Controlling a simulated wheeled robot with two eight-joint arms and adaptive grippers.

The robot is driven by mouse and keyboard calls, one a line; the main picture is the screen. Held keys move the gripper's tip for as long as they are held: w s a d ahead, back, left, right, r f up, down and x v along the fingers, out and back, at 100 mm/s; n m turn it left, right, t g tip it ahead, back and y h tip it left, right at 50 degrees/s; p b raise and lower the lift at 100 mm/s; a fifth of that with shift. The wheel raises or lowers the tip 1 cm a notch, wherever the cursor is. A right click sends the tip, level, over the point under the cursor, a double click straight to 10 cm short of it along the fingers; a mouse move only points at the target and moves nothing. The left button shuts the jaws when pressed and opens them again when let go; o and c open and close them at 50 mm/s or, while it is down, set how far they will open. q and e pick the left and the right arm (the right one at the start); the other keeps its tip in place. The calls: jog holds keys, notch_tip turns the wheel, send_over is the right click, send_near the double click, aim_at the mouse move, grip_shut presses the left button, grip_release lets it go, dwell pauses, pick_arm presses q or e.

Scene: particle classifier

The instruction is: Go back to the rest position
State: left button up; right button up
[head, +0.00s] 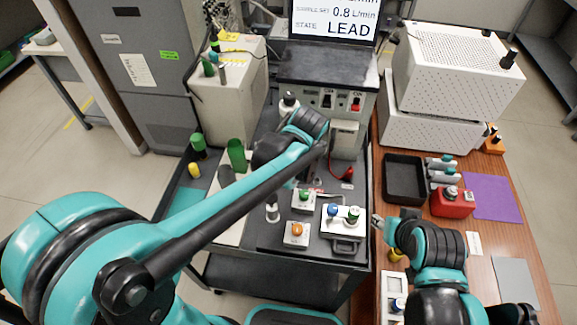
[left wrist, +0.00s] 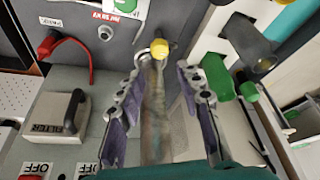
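In the head view my left arm reaches from the lower left across the cart, and its wrist bends down in front of the instrument.
The instrument (head: 325,70) with a LEAD screen stands at the back of the dark cart. Small switch boxes (head: 297,233) stand on the cart. On the wooden table (head: 520,250) are a black tray (head: 389,180), a red container (head: 453,204) and white perforated boxes (head: 455,70).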

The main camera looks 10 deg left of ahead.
pick_arm(q)
jog(key=shift+v, duration=0.85)
jog(key=s+a+m+t+h, duration=0.1)
jog(key=s+a+m, duration=0.1)
jog(key=s+a, duration=0.3)
jog(key=s+a+m+t+h, duration=0.1)
jog(key=s+a, duration=0.4)
jog(key=s, duration=0.5)
jog(key=m+t, duration=0.1)
jog(key=m, duration=0.1)
jog(key=shift+s+r+m+b, duration=0.15)
jog(key=shift+s+m+b, duration=0.05)
jog(key=shift+m+b, duration=0.15)
